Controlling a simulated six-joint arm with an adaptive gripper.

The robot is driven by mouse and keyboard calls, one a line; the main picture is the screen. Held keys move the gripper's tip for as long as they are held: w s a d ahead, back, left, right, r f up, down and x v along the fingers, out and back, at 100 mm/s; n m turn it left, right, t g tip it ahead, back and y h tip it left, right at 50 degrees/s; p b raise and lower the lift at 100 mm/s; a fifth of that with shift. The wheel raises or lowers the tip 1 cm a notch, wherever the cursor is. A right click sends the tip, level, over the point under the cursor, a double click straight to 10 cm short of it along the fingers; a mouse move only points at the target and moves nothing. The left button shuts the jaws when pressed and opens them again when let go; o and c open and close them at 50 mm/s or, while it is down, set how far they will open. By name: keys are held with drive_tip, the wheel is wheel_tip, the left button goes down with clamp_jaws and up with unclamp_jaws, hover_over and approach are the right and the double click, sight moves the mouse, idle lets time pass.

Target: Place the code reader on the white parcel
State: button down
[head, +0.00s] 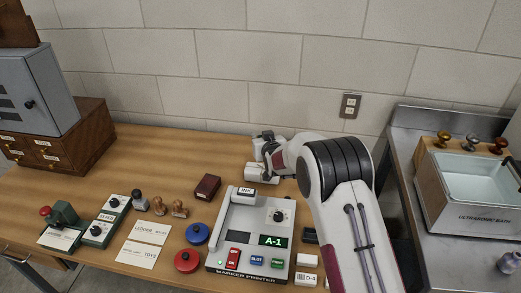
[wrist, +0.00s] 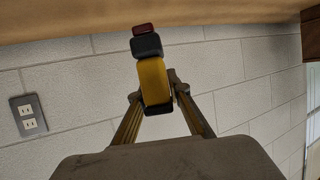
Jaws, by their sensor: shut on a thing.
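My gripper (wrist: 156,92) is shut on the code reader (wrist: 152,78), which has a yellow body, a dark head and a dark red end. In the wrist view the reader sits between the two fingers, with wall behind it. In the head view my arm's end (head: 264,142) is near the back of the table, and the reader cannot be made out there.
A marker printer (head: 250,245) stands in front, with small white boxes (head: 307,260) to its right. A dark red box (head: 207,187), stamps (head: 180,208) and cards (head: 150,232) lie to the left. An ultrasonic bath (head: 465,190) stands on the right.

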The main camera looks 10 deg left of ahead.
drive_tip(key=shift+f, duration=0.55)
drive_tip(key=shift+f, duration=1.85)
drive_tip(key=shift+f, duration=0.15)
drive_tip(key=c, duration=1.9)
unclamp_jaws()
drive_tip(key=shift+s, duration=0.1)
